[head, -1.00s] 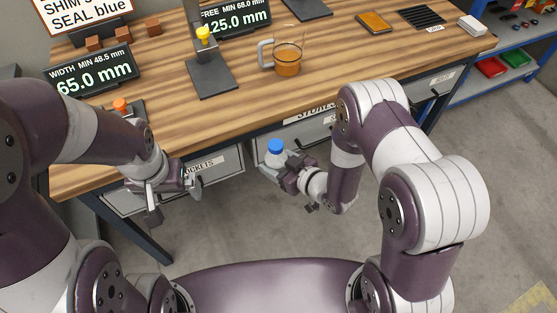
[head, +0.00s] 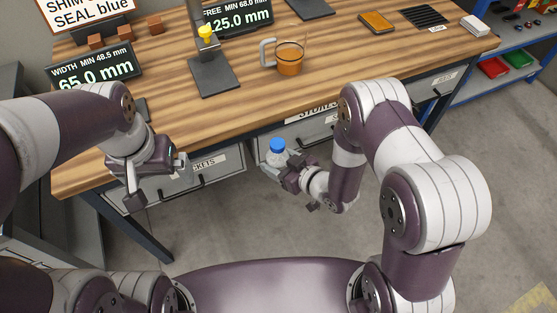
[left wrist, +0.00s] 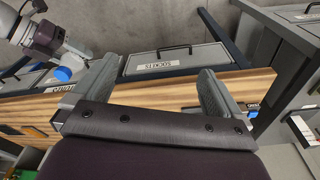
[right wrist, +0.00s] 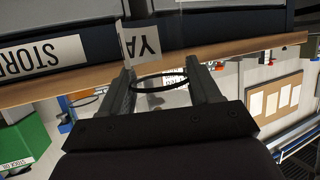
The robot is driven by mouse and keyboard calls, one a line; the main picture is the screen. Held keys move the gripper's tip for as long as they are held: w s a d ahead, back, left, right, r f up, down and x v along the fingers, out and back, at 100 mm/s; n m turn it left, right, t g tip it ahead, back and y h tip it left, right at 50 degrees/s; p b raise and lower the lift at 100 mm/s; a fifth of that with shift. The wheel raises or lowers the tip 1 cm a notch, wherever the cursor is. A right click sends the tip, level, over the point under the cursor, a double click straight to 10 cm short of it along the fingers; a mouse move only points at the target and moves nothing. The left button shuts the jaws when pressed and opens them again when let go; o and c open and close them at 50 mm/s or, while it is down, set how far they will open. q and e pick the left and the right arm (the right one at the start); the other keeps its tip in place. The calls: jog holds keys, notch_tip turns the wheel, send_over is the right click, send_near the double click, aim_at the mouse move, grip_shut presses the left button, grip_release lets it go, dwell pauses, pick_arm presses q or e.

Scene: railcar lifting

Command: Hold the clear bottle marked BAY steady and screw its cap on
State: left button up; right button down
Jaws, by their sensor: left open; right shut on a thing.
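The clear bottle (head: 275,159) is upright in front of the bench drawers in the head view, with a blue cap (head: 277,145) on its top. I cannot tell how tightly the cap sits. My right gripper (head: 282,167) is shut on the bottle's body. In the right wrist view its fingers (right wrist: 165,75) flank the see-through bottle, and a white label (right wrist: 140,43) with part of its lettering shows upside down. My left gripper (head: 180,163) is open and empty, left of the bottle and apart from it. The blue cap also shows in the left wrist view (left wrist: 62,74).
The wooden bench (head: 330,88) with drawers below lies just beyond both grippers. The space between my grippers is clear.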

pick_arm(q)
notch_tip(320, 180, down, 8)
jog(key=w, duration=0.1)
jog(key=shift+r, duration=0.25)
jog(key=shift+s, duration=0.15)
